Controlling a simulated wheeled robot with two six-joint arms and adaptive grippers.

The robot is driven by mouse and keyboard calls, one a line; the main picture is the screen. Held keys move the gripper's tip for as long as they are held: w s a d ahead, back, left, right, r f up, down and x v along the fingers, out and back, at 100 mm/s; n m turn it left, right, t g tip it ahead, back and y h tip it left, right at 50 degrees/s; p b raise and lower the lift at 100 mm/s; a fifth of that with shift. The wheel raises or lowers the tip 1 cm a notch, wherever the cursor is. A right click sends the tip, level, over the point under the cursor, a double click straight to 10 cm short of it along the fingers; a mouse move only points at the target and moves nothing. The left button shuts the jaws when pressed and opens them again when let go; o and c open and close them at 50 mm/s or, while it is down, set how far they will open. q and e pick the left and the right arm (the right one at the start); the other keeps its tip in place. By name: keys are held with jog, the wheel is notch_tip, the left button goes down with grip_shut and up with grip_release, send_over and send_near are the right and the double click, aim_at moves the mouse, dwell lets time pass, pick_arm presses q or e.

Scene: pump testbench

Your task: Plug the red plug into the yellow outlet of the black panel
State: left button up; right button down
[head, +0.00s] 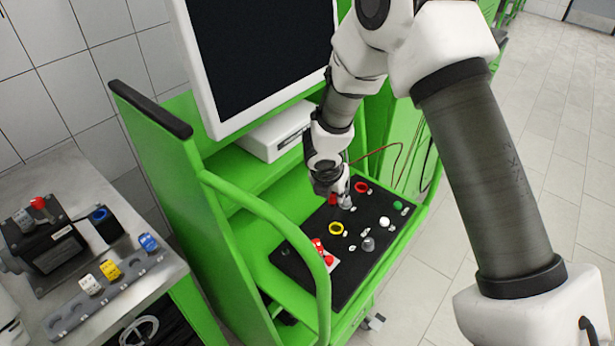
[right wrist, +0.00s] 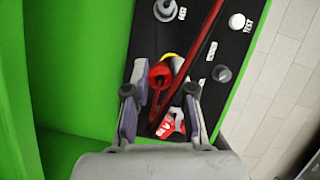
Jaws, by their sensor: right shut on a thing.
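The black panel (head: 300,258) lies tilted on the green bench. Its yellow outlet (head: 336,228) is a ring left of the panel's middle, and it looks empty. My right gripper (head: 341,198) is above the panel, just beyond the yellow outlet in the head view. It is shut on the red plug (head: 333,200), which shows between the fingers in the right wrist view (right wrist: 160,76). There the plug covers most of the yellow outlet (right wrist: 173,60), and a red cable crosses beside it. The plug appears apart from the outlet; the gap's height is unclear. My left gripper is out of view.
A red outlet ring (head: 361,187), a green button (head: 398,205), a white button (head: 384,221), a grey knob (head: 368,243) and red switches (head: 320,250) are on the panel. A curved green rail (head: 300,235) and a monitor (head: 262,55) stand close by. A metal side table (head: 150,270) is left.

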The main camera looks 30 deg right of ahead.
jog(key=shift+w+f, duration=0.15)
jog(key=shift+w, duration=0.05)
jog(key=f+b, duration=0.2)
jog(key=s+f+b, duration=0.1)
jog(key=f+b, duration=0.3)
jog(key=shift+s+d, duration=0.15)
jog(key=shift+s, duration=0.15)
jog(key=shift+s+d+f+b, duration=0.1)
jog(key=shift+f+b, duration=0.2)
jog(key=shift+b, duration=0.15)
jog(key=shift+s+d, duration=0.2)
jog(key=shift+s, duration=0.2)
jog(key=shift+w+a, duration=0.15)
jog(key=shift+w, duration=0.1)
pick_arm(q)
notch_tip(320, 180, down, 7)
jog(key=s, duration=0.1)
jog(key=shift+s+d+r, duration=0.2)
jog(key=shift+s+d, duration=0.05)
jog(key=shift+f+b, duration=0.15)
jog(key=shift+b, duration=0.15)
pick_arm(e)
jog(key=shift+s, duration=0.25)
jog(key=shift+w, duration=0.15)
